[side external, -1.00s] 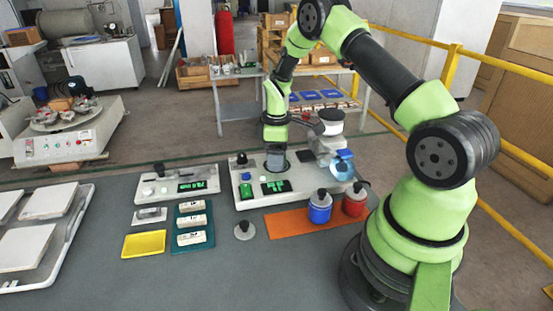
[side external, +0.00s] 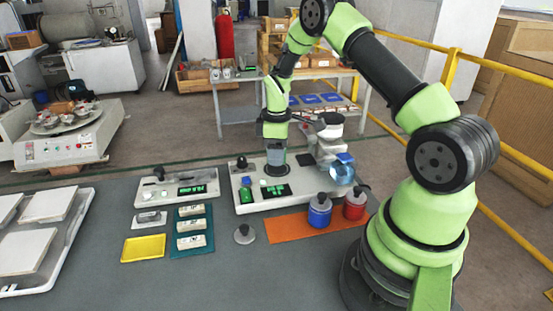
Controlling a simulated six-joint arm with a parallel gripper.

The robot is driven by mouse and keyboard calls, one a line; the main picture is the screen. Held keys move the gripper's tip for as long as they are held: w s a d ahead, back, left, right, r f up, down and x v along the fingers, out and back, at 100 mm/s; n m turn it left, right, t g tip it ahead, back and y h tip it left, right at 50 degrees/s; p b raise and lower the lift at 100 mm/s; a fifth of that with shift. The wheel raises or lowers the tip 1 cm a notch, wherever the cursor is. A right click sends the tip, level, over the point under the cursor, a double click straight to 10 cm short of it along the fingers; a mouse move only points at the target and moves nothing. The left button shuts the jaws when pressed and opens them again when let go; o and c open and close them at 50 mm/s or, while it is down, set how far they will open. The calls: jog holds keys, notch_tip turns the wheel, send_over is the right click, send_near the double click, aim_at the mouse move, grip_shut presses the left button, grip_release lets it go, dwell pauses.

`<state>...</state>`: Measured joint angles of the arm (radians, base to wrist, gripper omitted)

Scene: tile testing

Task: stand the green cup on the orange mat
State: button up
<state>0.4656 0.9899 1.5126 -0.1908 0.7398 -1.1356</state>
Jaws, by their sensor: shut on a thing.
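My gripper (side external: 276,163) points straight down over a dark round opening in the white instrument. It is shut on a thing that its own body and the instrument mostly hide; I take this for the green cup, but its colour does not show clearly. The orange mat (side external: 283,228) lies on the bench in front of the instrument, to the right of the middle. Its left part is bare. A blue cup (side external: 319,215) and a red cup (side external: 354,210), both with dark knobbed tops, stand upright at its right part.
The white instrument (side external: 312,191) carries a small green part (side external: 246,194), a lit display and a grey head close right of my gripper. A knobbed grey disc (side external: 244,235) lies left of the mat. A yellow tray (side external: 143,248) and a teal rack (side external: 192,248) stand farther left.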

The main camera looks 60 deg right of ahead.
aim_at(283, 227)
jog(key=r, duration=0.7)
jog(key=shift+s+a, duration=0.1)
jog(key=shift+a, duration=0.3)
jog(key=s+a+f+n, duration=0.1)
jog(key=a, duration=0.1)
jog(key=s+a+f+n, duration=0.1)
jog(key=a+n, duration=0.1)
jog(key=a, duration=0.1)
jog(key=s+a+f+n, duration=0.1)
jog(key=s+a+n, duration=0.1)
jog(key=a, duration=0.1)
jog(key=shift+s+a+f, duration=0.1)
jog(key=shift+a+f, duration=0.05)
jog(key=shift+f, duration=0.05)
jog(key=s+a+n, duration=0.1)
jog(key=s, duration=0.1)
jog(key=s+a+f+n, duration=0.1)
jog(key=s+a, duration=0.1)
jog(key=s+a+f+n, duration=0.1)
jog(key=a+n, duration=0.1)
jog(key=shift+s+a, duration=0.1)
jog(key=shift+s, duration=0.3)
jog(key=shift+f, duration=2.95)
jog(key=shift+f, duration=0.25)
jog(key=o, duration=1.5)
